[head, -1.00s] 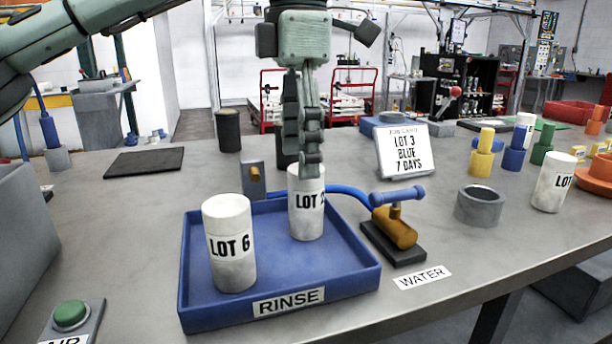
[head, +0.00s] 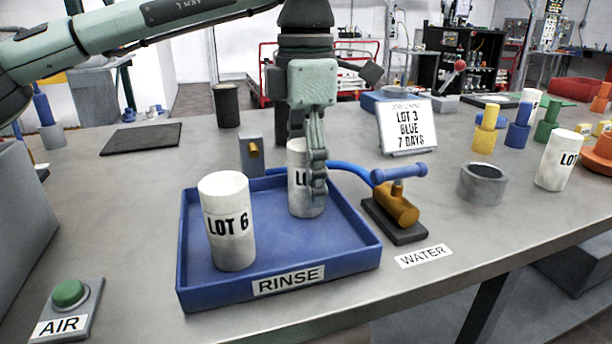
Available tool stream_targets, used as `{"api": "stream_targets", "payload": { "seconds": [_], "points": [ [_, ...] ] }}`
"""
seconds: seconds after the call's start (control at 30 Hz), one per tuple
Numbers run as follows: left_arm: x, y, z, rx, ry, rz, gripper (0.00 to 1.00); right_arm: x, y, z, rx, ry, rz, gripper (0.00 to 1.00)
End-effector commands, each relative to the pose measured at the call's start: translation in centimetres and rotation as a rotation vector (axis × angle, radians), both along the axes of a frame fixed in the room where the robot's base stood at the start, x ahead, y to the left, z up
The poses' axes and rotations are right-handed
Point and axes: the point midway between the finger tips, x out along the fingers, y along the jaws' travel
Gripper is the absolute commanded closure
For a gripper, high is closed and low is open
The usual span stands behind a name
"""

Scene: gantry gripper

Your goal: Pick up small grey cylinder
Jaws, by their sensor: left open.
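Several pale grey-white cylinders with LOT labels show in the head view; I cannot tell which one the task means. One pale cylinder (head: 298,200) stands upright at the back of the blue rinse tray (head: 348,262), its label partly hidden by my fingers. My left gripper (head: 318,188) points down at this cylinder, its fingers overlapping the right side. It is open; whether it touches the cylinder cannot be told. The LOT 6 cylinder (head: 232,250) stands upright in the tray's front left. Another LOT cylinder (head: 556,165) stands far right. My right gripper is out of view.
A water valve (head: 398,208) with a blue handle stands just right of the tray. A grey ring (head: 482,184), coloured pegs and a job card (head: 408,130) reading LOT 3 BLUE 7 DAYS are beyond. A green AIR button (head: 70,293) is front left.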

Motion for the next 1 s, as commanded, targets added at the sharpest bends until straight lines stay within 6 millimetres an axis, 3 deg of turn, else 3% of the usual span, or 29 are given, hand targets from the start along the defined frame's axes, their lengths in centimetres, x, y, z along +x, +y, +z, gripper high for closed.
{"api": "stream_targets", "payload": {
  "seconds": [0.07,0.57,1.0],
  "points": [
    [0.01,0.01,0.03,0.000,0.000,0.000,0.37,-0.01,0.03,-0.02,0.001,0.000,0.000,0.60],
    [0.01,0.01,0.07,0.000,0.000,0.000,0.99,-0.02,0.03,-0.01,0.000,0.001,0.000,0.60],
    [0.03,-0.01,0.86,-0.001,-0.002,0.001,1.00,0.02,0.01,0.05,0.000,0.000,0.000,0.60]
  ]
}}
